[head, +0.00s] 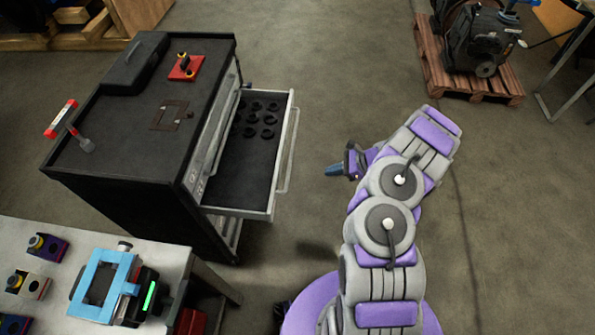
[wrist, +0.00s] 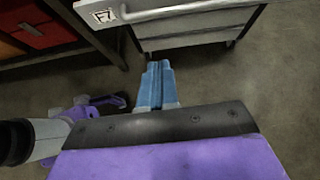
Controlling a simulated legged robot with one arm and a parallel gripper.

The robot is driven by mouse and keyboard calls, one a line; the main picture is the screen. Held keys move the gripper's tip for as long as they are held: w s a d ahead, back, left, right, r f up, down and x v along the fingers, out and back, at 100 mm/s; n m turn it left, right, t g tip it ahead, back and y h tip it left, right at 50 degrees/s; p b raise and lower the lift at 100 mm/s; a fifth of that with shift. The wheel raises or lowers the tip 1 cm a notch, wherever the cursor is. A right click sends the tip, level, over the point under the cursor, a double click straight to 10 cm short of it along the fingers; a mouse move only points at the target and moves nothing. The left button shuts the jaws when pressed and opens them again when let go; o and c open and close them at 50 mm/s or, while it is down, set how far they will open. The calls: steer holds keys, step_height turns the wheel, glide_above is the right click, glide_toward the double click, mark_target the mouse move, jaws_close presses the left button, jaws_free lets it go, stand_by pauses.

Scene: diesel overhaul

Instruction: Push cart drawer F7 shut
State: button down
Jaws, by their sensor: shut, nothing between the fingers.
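The black tool cart (head: 120,140) stands at left in the head view. Its top drawer (head: 262,206) is pulled out to the right, with several dark round parts inside near its far end. In the wrist view the drawer front (wrist: 190,28) carries an F7 label (wrist: 103,16) and a pale bar handle. My gripper (head: 334,170) is shut and empty, with blue fingertips to the right of the open drawer and apart from it. In the wrist view the fingers (wrist: 158,82) point toward the cart, below the F7 front in the picture.
A grey workbench (head: 205,272) with a blue frame fixture (head: 97,288) stands at lower left. A wooden pallet (head: 470,75) bearing a dark engine (head: 478,42) is at upper right. Red bins (wrist: 40,32) show at upper left in the wrist view. Floor between drawer and arm is clear.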

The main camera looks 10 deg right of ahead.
steer(key=a+r+b+x, duration=0.1)
steer(key=b+x, duration=0.2)
steer(key=x, duration=1)
steer(key=shift+w+a+r, duration=0.25)
steer(key=shift+w+r, duration=0.05)
steer(key=shift+d, duration=0.2)
steer(key=shift+a, duration=0.1)
